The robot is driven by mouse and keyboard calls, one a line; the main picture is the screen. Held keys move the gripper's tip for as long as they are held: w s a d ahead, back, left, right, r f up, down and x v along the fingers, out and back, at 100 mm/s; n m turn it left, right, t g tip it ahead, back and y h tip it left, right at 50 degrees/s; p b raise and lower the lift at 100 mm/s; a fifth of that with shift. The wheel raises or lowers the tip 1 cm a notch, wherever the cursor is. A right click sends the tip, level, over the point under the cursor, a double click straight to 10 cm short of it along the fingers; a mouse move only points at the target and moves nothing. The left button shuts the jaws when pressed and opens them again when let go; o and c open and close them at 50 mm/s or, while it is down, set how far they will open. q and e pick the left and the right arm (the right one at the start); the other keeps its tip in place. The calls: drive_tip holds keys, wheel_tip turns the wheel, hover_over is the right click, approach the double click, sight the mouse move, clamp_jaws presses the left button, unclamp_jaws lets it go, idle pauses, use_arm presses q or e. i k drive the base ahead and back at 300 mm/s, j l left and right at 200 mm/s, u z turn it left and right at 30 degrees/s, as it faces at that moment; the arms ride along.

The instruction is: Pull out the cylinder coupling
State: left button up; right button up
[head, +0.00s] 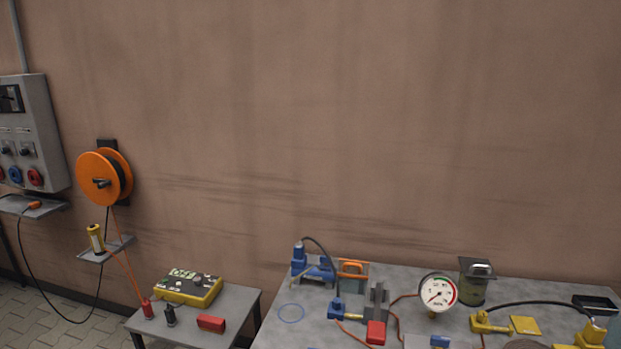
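Neither of my grippers is in view. A grey workbench (285,338) at the bottom right carries hydraulic-looking parts. A blue pump-like tool (316,271) stands at its back left, and a dark hose runs from it to a blue fitting (336,310). A yellow fitting (486,322) lies right of the gauge (438,293), with a black hose running right from it towards a yellow part (591,333) at the right edge. I cannot tell which of these fittings is the cylinder coupling. The bench's front is cut off by the frame.
A side table (240,303) to the left holds a yellow device (189,288) and a red block (211,324). An orange reel (103,177) and a grey switch box (37,135) are on the wall. Thin cables hang at the left. A dark canister (473,290) stands on the bench.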

sight(299, 247)
drive_tip(key=i+j+z, duration=0.1)
drive_tip(key=z, duration=0.35)
drive_tip(key=j+z, duration=0.25)
drive_tip(key=z, duration=0.2)
drive_tip(key=i+j+z, duration=0.1)
drive_tip(key=j+z, duration=0.15)
drive_tip(key=z, duration=0.2)
drive_tip(key=j+z, duration=0.2)
drive_tip(key=z, duration=0.25)
drive_tip(key=j+z, duration=0.1)
drive_tip(key=j, duration=0.3)
drive_tip(key=k+j, duration=0.15)
drive_tip(key=j, duration=0.25)
drive_tip(key=j+z, duration=0.15)
drive_tip(key=j, duration=0.25)
drive_tip(key=k+j, duration=0.15)
drive_tip(key=j, duration=0.25)
drive_tip(key=k+j+z, duration=0.15)
drive_tip(key=j, duration=0.25)
drive_tip(key=k+j+z, duration=0.1)
drive_tip(key=j, duration=0.3)
drive_tip(key=k+j, duration=0.1)
drive_tip(key=j, duration=0.3)
drive_tip(key=k+j+z, duration=0.15)
drive_tip(key=j, duration=0.2)
